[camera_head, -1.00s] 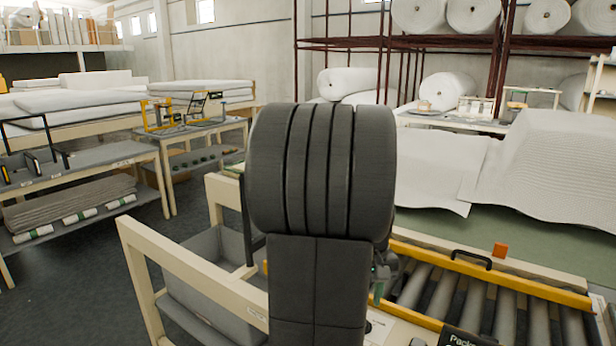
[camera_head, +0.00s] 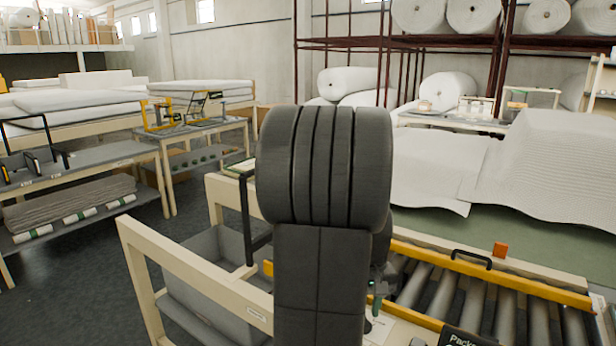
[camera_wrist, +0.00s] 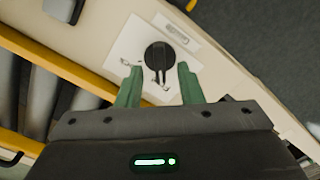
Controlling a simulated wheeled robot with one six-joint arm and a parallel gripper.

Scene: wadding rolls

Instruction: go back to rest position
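My gripper (camera_wrist: 160,88) shows in the wrist view with its two green fingers spread apart. Nothing is between the fingers at their own height. Below it, on the cream table edge (camera_wrist: 215,62), lies a white sheet (camera_wrist: 128,42) with a round black object (camera_wrist: 158,55) on it, seen past the fingertips. How far below the fingers it lies is hard to tell. In the head view my own arm fills the middle and hides most of the gripper.
A roller conveyor (camera_head: 470,305) with yellow rails runs at lower right. A grey bin (camera_head: 210,290) stands within a cream frame (camera_head: 180,255) at lower left. Benches (camera_head: 190,130) stand at left, and white wadding (camera_head: 555,165) lies at right. The dark floor (camera_head: 90,285) at left is clear.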

